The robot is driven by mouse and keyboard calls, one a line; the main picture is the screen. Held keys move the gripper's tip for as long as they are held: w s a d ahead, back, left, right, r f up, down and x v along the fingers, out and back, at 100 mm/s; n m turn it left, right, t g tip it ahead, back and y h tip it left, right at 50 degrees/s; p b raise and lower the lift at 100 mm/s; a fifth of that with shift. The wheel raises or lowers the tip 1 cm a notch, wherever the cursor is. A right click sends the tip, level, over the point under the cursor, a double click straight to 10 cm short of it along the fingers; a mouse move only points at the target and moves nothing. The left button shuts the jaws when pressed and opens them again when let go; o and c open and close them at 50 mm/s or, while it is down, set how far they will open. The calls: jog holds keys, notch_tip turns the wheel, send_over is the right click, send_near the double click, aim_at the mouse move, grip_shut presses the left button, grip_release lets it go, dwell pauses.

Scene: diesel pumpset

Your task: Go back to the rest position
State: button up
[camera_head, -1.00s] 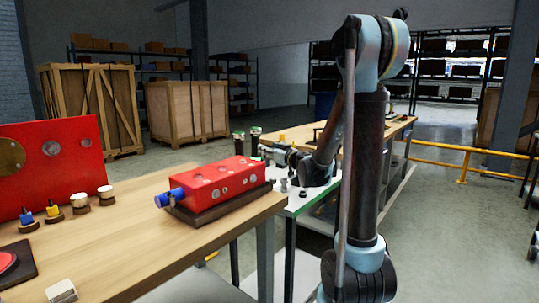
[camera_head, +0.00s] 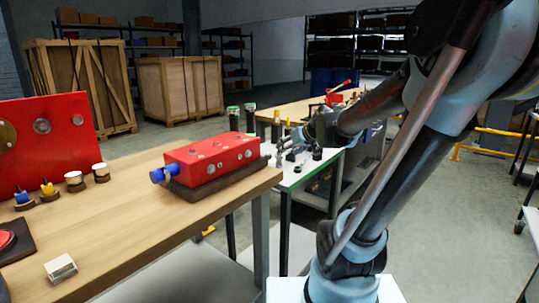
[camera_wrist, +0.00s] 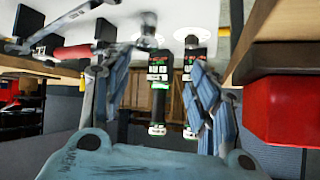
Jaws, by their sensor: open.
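My gripper (camera_head: 286,152) is over the white-topped bench, to the right of the red block, in the head view. In the wrist view its two ribbed fingers (camera_wrist: 152,64) stand apart with nothing gripped between them. Two dark cylindrical devices with green parts (camera_wrist: 158,70) show beyond the gap between the fingers. My arm reaches in from the right and hides part of the benches behind it.
The red block (camera_head: 212,158) with a blue fitting lies on the wooden table (camera_head: 135,215). A red panel (camera_head: 48,145) and small fittings are at left. The white-topped bench (camera_head: 300,180) holds small dark parts. Wooden crates (camera_head: 180,87) and a yellow rail (camera_head: 487,150) stand behind.

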jog(key=s+d+f+m+g+h, duration=0.1)
jog(key=s+d+f+m+h, duration=0.15)
jog(key=s+d, duration=0.35)
jog(key=s+d+f+m+g+h, duration=0.1)
jog(key=s+d+m+h, duration=0.15)
jog(key=s+d, duration=0.3)
jog(key=s+f+n+g, duration=0.1)
jog(key=s+f+g, duration=0.4)
jog(key=s+f, duration=0.6)
jog(key=s, duration=0.3)
jog(key=shift+s+f, duration=0.15)
jog(key=shift+s, duration=0.05)
